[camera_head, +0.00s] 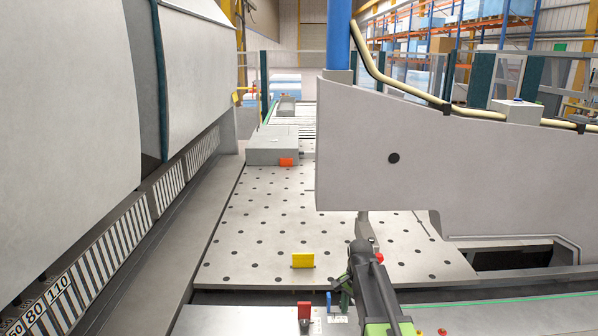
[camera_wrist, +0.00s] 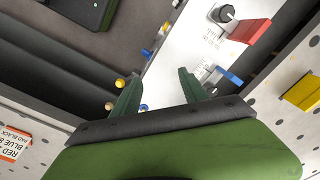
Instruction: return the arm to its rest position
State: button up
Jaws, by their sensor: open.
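My arm, dark with green parts, reaches in from the bottom of the head view. My gripper (camera_wrist: 160,78) is open in the wrist view, with its two dark green fingers apart and nothing seen between them. In the head view it is partly hidden by my arm. Beyond the fingers is a light panel strip with a red flag-shaped part (camera_wrist: 250,30) and a blue part (camera_wrist: 228,77). The same red part (camera_head: 304,310) and blue part (camera_head: 328,301) stand left of my arm in the head view. The fingers appear apart from both.
A yellow upright plate (camera_head: 303,260) stands on the perforated table (camera_head: 265,215). The machine's large grey beam (camera_head: 400,150) overhangs the table at right. Tall white machine covers (camera_head: 70,100) line the left. A labelled card (camera_wrist: 14,141) lies at lower left in the wrist view.

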jog(key=s+f+n+b, duration=0.9)
jog(key=s+f+b, duration=0.3)
jog(key=s+f, duration=0.1)
jog(key=shift+s+a+f, duration=0.2)
jog(key=shift+s+f, duration=0.15)
jog(key=shift+s, duration=0.1)
dwell(1.3)
